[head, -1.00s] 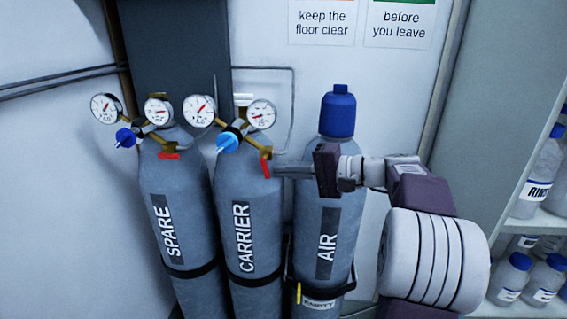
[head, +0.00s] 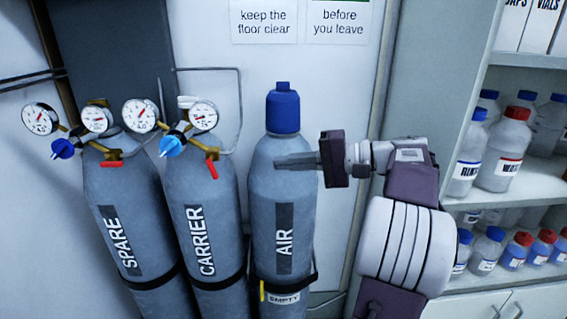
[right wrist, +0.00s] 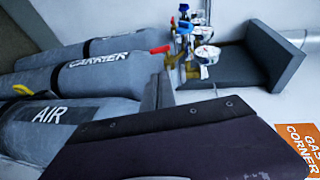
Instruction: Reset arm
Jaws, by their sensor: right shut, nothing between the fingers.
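My right gripper (head: 280,163) comes in from the right in the head view, in front of the upper part of the AIR cylinder (head: 262,195). Its fingers are shut with nothing between them and point left, clear of the CARRIER cylinder's red lever (head: 211,170). The CARRIER cylinder (head: 185,190) and SPARE cylinder (head: 105,190) stand to the left, with gauges and blue knobs on top. In the right wrist view the AIR cylinder (right wrist: 28,140) and CARRIER cylinder (right wrist: 130,70) show beyond the dark gripper body. My left gripper is not in view.
A shelf (head: 530,182) with several capped bottles stands at the right. The AIR cylinder wears a blue cap (head: 283,110) and an EMPTY tag (head: 284,297). Straps hold the cylinders near the wall. An orange sign (right wrist: 298,138) shows in the right wrist view.

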